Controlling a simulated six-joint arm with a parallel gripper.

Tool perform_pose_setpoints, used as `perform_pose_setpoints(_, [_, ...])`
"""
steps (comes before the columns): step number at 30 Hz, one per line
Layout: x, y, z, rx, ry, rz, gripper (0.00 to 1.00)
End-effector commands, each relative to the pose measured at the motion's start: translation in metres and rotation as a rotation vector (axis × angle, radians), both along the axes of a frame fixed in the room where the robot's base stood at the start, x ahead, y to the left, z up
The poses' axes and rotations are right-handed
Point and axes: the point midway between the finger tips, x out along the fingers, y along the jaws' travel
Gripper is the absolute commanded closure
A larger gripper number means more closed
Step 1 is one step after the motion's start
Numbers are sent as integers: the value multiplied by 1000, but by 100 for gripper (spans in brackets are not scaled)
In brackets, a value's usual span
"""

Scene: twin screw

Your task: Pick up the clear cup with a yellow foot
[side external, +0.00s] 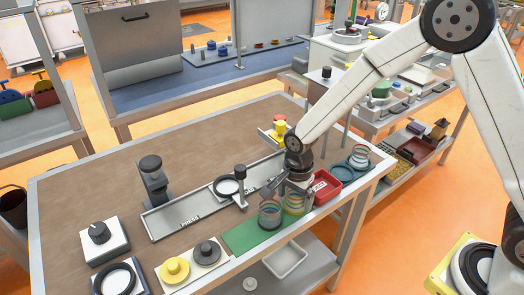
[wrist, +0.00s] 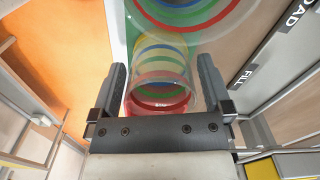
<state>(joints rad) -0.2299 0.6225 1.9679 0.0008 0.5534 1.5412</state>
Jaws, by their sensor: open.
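Two clear cups with coloured rings stand side by side near the front edge of the table. The right one (side external: 294,204) shows yellow bands and seems to be the yellow-footed cup, though its foot is hard to make out. The left one (side external: 269,215) shows reddish and greenish bands. My gripper (side external: 284,187) is low over the cups, partly hiding the right one. In the wrist view my gripper (wrist: 160,88) is open, its fingers on either side of a clear ringed cup (wrist: 160,75) with a red ring nearest; contact cannot be told. Another ringed cup (wrist: 185,15) lies just beyond.
A green mat (side external: 240,238) lies under the cups. A red bin (side external: 325,187) is close on the right, with another clear cup (side external: 359,156) behind it.

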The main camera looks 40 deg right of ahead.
Motion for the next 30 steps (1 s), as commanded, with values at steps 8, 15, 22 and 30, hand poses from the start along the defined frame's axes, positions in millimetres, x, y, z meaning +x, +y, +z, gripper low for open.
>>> perform_pose_setpoints(8, [0, 0, 0, 0, 0, 0, 0])
perform_pose_setpoints(15, [0, 0, 0, 0, 0, 0, 35])
perform_pose_setpoints(22, [0, 0, 1, 0, -1, 0, 82])
perform_pose_setpoints(30, [0, 0, 3, 0, -1, 0, 82])
